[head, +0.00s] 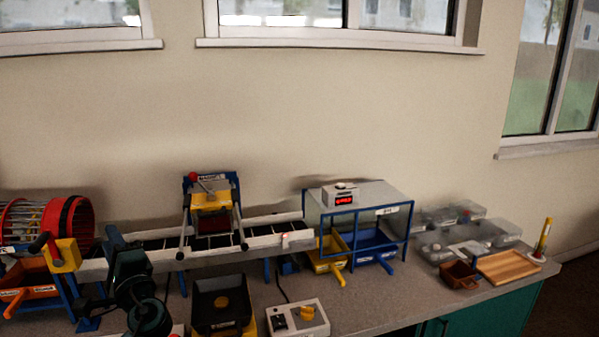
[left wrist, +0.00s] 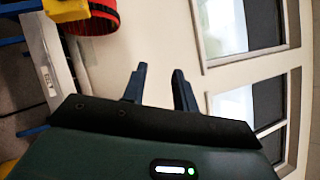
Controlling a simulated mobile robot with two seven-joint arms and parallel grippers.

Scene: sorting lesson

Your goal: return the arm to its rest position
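My left arm, dark green and black, rises from the bottom edge in the head view, left of the middle. My left gripper (head: 113,235) is in front of the left part of the long white conveyor rail, above the bench. In the left wrist view the two dark blue fingers of my left gripper (left wrist: 160,70) stand apart with only wall between them. It is open and empty. My right gripper is in neither view.
A red drum sieve (head: 75,220) with an orange tray (head: 30,285) stands left of my arm. The conveyor rail (head: 265,232) runs behind it. A black bin (head: 222,300) and white control box (head: 297,320) stand to its right. The wall above is clear.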

